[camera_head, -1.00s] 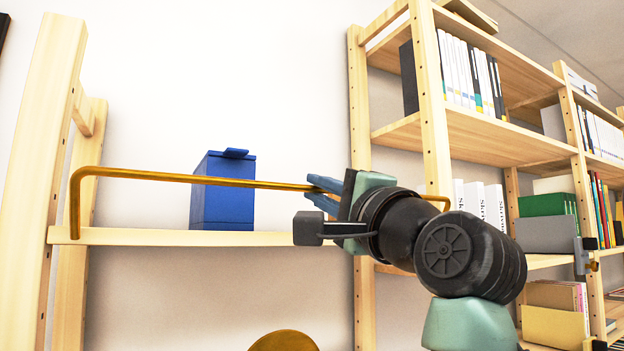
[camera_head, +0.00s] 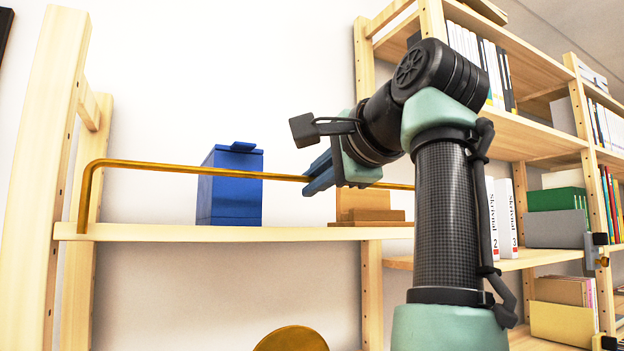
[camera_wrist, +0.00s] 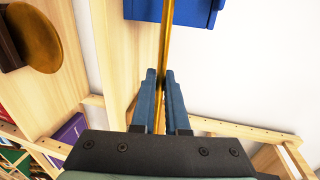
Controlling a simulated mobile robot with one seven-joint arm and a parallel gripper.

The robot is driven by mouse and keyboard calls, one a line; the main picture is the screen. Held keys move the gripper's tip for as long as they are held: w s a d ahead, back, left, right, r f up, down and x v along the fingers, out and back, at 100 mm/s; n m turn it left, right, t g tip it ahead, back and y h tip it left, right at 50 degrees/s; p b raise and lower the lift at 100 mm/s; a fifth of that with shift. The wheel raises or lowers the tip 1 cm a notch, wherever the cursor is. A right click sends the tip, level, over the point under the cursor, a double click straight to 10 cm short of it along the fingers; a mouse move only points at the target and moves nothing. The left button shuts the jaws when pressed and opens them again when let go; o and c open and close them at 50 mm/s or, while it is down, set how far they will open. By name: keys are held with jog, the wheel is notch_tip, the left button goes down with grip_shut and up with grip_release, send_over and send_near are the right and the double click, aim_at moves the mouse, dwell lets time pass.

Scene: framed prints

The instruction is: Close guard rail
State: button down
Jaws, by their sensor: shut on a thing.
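The guard rail (camera_head: 150,166) is a thin brass bar along the front of a light wooden shelf (camera_head: 150,233), bent down to the shelf at its left end. My gripper (camera_head: 310,183) is at the rail's middle, right of the blue box, with its blue fingers shut on the bar. In the wrist view the rail (camera_wrist: 166,45) runs between my fingers (camera_wrist: 161,75). The rail's right end is hidden behind my arm.
A blue box (camera_head: 230,190) stands on the shelf behind the rail. Wooden blocks (camera_head: 370,212) sit on the shelf behind my gripper. A bookcase (camera_head: 520,140) with books fills the right. A round brown object (camera_head: 290,340) is below the shelf.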

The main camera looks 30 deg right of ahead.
dwell(0.3)
jog(key=c, duration=0.9)
grip_release()
jog(key=shift+w, duration=0.15)
